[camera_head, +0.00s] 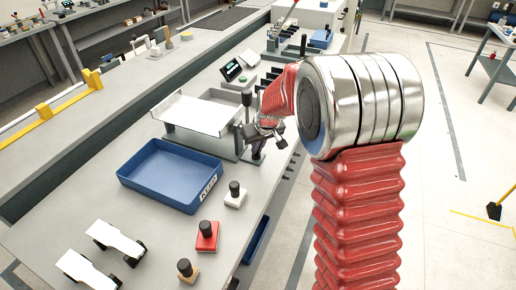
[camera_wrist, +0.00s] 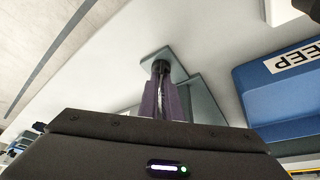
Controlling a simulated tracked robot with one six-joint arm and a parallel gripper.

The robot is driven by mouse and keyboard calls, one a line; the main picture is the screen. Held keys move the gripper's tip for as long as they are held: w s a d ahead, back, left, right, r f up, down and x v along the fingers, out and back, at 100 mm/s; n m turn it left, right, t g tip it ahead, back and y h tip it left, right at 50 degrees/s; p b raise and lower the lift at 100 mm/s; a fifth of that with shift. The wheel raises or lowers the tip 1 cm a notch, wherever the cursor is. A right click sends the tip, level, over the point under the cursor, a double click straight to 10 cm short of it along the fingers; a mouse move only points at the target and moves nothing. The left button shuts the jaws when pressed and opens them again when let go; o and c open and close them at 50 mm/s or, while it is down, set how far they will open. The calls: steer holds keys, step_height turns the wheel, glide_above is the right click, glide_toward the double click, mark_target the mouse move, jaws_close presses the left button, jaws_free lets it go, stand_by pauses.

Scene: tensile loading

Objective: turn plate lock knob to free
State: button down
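My gripper (camera_head: 258,147) is at the right end of the grey fixture carrying a white plate (camera_head: 196,113). In the wrist view, my gripper's two purple fingers (camera_wrist: 166,100) reach down to a small dark knob (camera_wrist: 160,67) on a grey-green square base (camera_wrist: 155,55). The knob's top shows between or just beyond the fingertips. I cannot tell whether the fingers press on it or stand apart around it. The gripper's dark body hides the near side, and the knob's turn angle is not readable.
A blue tray (camera_head: 168,177) stands in front of the fixture and also shows at right in the wrist view (camera_wrist: 285,95). Black-knobbed pieces on white (camera_head: 235,195), red (camera_head: 207,236) and tan bases stand along the bench's front edge. A small display (camera_head: 231,70) is behind.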

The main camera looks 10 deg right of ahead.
steer(key=n, duration=0.2)
steer(key=n+y, duration=0.1)
steer(key=n, duration=0.1)
steer(key=shift+d+n+g+y, duration=0.2)
steer(key=shift+n+g+y, duration=0.1)
steer(key=shift+g, duration=0.1)
steer(key=shift+n+g+y, duration=0.5)
steer(key=shift+n, duration=1.3)
steer(key=shift+f, duration=0.1)
steer(key=c, duration=2)
jaws_free()
steer(key=shift+w, duration=0.1)
steer(key=shift+r, duration=0.2)
steer(key=shift+d+r, duration=0.25)
steer(key=shift+r, duration=0.3)
steer(key=v, duration=1.2)
steer(key=shift+d+r, duration=0.1)
